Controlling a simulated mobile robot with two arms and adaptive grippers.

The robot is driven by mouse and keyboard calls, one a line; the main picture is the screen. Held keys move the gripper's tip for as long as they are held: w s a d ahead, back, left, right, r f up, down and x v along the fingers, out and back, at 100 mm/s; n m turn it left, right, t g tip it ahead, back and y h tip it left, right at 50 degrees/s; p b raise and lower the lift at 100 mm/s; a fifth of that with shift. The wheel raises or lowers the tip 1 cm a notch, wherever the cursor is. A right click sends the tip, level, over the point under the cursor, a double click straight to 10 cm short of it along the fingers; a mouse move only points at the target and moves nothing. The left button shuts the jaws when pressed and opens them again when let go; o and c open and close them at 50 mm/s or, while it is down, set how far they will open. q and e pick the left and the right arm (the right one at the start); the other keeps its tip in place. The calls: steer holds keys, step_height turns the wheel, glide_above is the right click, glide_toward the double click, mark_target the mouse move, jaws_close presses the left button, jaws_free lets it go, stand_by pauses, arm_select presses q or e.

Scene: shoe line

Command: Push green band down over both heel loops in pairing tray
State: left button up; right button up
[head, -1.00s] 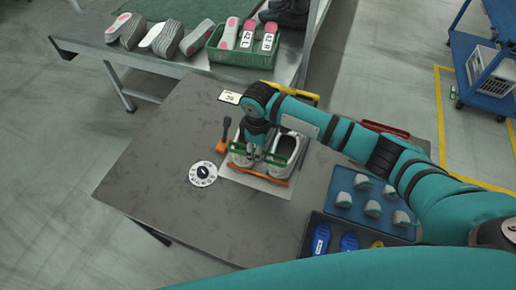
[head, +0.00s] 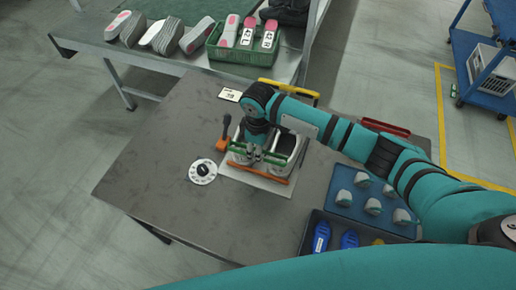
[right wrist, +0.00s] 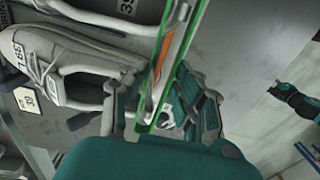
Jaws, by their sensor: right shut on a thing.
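The pairing tray (head: 257,180) lies on the grey table with two pale shoes in it, side by side. The right-hand shoe (head: 287,145) shows its dark opening. My right gripper (head: 257,158) points down at the near end of the shoes and is shut on the green band (head: 274,161). The band stretches sideways across both heels. In the right wrist view the band (right wrist: 180,75) runs as two green strands between my fingers, beside a laced shoe (right wrist: 75,55). The heel loops are too small or hidden to tell whether the band is around them. My left gripper is out of view.
An orange bar (head: 258,173) runs along the tray's near edge. An orange-based tool (head: 223,139) and a white dial (head: 203,171) stand left of it. A blue tray (head: 345,208) with several pieces lies right. The table's left front is clear.

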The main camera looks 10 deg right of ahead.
steer(key=o, duration=0.9)
step_height(320, 180, up, 9)
steer(key=p, duration=0.9)
steer(key=shift+p, duration=0.3)
steer(key=shift+f, duration=0.15)
stand_by(0.4)
